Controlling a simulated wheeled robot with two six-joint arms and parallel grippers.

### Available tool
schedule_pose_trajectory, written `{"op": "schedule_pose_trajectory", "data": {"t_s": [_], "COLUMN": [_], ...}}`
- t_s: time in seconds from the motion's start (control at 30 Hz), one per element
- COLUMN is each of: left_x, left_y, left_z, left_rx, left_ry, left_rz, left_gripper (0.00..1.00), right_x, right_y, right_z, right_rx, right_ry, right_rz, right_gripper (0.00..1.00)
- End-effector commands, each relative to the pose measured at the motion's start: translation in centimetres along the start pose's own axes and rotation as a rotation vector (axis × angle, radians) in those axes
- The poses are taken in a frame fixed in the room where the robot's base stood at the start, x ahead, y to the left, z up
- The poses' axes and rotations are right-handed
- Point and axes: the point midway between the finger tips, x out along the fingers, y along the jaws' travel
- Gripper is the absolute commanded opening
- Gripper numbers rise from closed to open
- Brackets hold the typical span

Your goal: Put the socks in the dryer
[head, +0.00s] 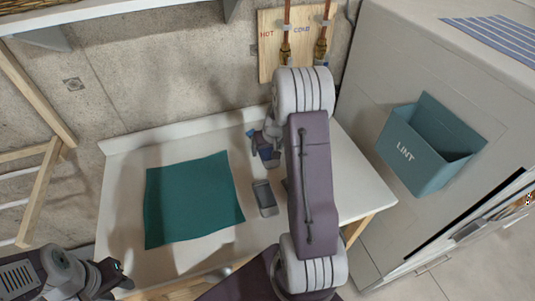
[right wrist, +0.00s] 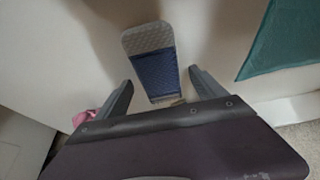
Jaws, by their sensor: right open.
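My right gripper (head: 264,148) is over the back right of the white table. In the right wrist view its open fingers (right wrist: 160,78) stand either side of a flat grey and navy textured item (right wrist: 152,72), possibly a sock. Blue shows at the gripper in the head view, and a grey piece (head: 264,198) lies nearer; I cannot tell if they are one thing. A pink soft item (right wrist: 83,118) is partly hidden behind a finger. My left gripper (head: 117,276) is at the lower left, its jaw gap unclear. The white appliance (head: 385,85) at right, probably the dryer, is partly visible.
A teal cloth (head: 192,200) lies flat on the white table (head: 120,190). A teal LINT box (head: 413,157) is on the appliance's side. Copper pipes on a wooden board (head: 270,55) are behind. A wooden rack (head: 40,190) stands left. My right arm covers the table's right part.

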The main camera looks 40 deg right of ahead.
Motion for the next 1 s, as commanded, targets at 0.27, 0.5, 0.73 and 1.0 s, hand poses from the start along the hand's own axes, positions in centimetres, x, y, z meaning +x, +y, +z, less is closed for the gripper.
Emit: {"op": "schedule_pose_trajectory", "data": {"t_s": [0.27, 0.5, 0.73, 1.0], "left_x": [0.0, 0.0, -0.1, -0.7], "left_y": [0.0, 0.0, 0.0, 0.0], "left_z": [0.0, 0.0, 0.0, -0.1], "left_rx": [0.0, 0.0, 0.0, 0.0], "left_ry": [0.0, 0.0, 0.0, 0.0], "left_rz": [0.0, 0.0, 0.0, 0.0], "left_gripper": [0.36, 0.36, 0.36, 0.36], "right_x": [0.2, 0.1, -0.1, -3.7], "right_y": [0.0, 0.0, 0.0, 0.0], "right_z": [0.0, 0.0, -0.2, -1.8], "right_rx": [0.0, 0.0, 0.0, 0.0], "right_ry": [0.0, 0.001, 0.002, 0.007], "right_rz": [0.0, 0.0, 0.0, 0.001], "right_gripper": [0.66, 0.08, 0.08, 0.08]}}
